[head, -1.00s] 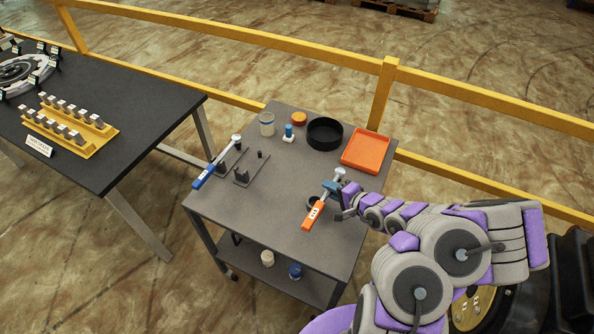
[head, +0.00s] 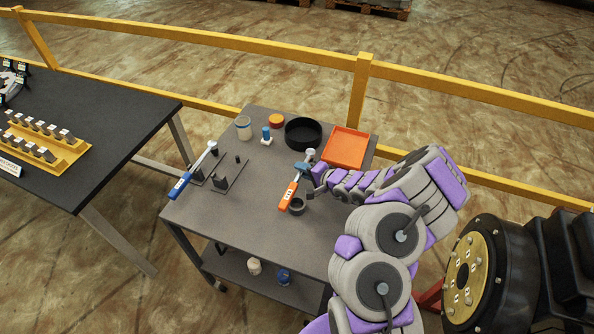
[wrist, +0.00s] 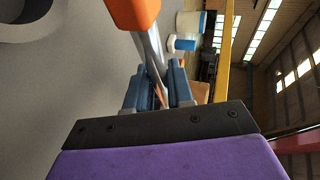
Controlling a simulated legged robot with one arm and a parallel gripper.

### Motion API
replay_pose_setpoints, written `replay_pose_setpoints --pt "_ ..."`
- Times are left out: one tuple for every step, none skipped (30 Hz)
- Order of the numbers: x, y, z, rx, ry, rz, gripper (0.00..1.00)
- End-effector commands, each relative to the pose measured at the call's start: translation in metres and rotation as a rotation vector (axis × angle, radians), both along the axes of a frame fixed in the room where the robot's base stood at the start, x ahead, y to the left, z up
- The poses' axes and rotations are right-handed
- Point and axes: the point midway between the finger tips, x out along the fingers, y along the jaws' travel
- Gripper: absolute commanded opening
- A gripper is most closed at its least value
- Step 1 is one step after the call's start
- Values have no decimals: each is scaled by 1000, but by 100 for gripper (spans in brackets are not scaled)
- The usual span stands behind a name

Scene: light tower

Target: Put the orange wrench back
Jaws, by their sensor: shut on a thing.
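The orange wrench (head: 288,195) has an orange handle and a silver shaft and head. My gripper (head: 303,171) is shut on its shaft, over the cart top (head: 250,235). The orange handle points toward the front of the cart, the silver head toward the back. In the wrist view, the blue jaws (wrist: 158,90) close around the silver shaft, with the orange handle (wrist: 132,12) beyond them. A dark holder (head: 228,177) with upright posts stands on the cart left of my gripper. A blue-handled wrench (head: 180,186) rests in a similar holder at the cart's left edge.
A black round bowl (head: 303,133), an orange tray (head: 346,147), a jar (head: 243,128) and a blue-white bottle (head: 266,136) stand at the back of the cart. A dark ring (head: 296,206) lies beside the orange handle. A black table (head: 90,120) stands left; a yellow rail (head: 220,42) runs behind.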

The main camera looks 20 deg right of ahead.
Motion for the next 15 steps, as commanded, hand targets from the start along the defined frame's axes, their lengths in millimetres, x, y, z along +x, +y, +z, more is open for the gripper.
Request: replay_pose_setpoints --pt "8 1 -3 -7 0 2 0" --pt "13 3 -3 -7 -1 2 0" --pt "20 5 -3 -8 -4 2 0" --pt "23 6 -3 -6 -3 1 0" --pt "26 6 -3 -6 -3 0 0" --pt "30 8 -3 -6 -3 0 0" --pt "32 9 -3 -6 -3 1 0" --pt "34 10 -3 -6 -2 1 0" --pt "36 11 -2 -5 -2 0 0" --pt "37 11 -2 -5 -3 -1 0" --pt "38 11 -2 -5 -3 -1 0" --pt "40 11 -2 -5 -4 -1 0" --pt "43 11 -2 -5 -5 1 0" --pt "46 12 -3 -6 -5 2 0" --pt "44 9 -12 -4 -2 -2 0"
